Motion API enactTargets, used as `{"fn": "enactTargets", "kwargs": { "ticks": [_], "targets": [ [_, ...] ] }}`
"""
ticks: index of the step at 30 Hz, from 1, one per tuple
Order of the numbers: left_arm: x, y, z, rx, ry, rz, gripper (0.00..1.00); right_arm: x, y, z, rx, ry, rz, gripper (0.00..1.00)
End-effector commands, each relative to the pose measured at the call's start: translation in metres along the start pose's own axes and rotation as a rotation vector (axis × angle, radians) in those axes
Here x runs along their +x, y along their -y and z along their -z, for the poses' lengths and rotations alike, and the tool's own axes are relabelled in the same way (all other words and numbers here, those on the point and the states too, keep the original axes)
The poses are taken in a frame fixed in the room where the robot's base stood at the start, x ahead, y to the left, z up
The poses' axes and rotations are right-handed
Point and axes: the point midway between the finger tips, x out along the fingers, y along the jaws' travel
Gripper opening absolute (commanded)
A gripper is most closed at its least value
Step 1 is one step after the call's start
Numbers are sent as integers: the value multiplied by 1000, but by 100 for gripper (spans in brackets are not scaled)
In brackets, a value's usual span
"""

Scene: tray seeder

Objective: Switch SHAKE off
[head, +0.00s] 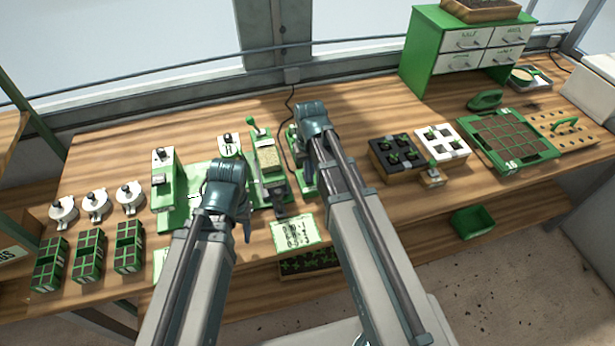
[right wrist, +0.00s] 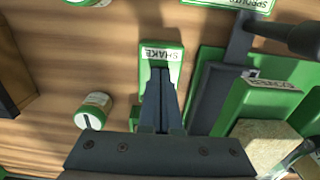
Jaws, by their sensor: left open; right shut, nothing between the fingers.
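The SHAKE switch (right wrist: 160,53) is a small green box in the right wrist view. Its white label reads SHAKE upside down. My right gripper (right wrist: 160,92) is shut and empty, its fingertips over the switch just below the label. The lever is hidden by the fingers, so its position does not show, and I cannot tell whether they touch it. In the head view, the right wrist hides most of this area. My left gripper (head: 222,212) is open and empty over the left part of the green seeder (head: 173,214).
A green hopper part with tan filling (head: 270,160) stands left of my right wrist. A small jar (right wrist: 94,110) stands beside the switch in the right wrist view. Black and white cell trays (head: 440,140) stand to the right. Bare wood (head: 370,112) lies behind them.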

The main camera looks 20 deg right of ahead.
Motion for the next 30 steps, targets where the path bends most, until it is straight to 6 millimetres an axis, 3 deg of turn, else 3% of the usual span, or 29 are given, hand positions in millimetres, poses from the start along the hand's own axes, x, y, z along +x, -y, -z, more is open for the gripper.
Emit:
{"fn": "enactTargets", "kwargs": {
  "ticks": [8,30],
  "targets": [
    [-7,1,0,0,0,0,50,-7,0,0,0,-1,0,0],
    [-64,6,-4,1,0,0,50,-64,0,0,0,-1,0,0]
  ]
}}
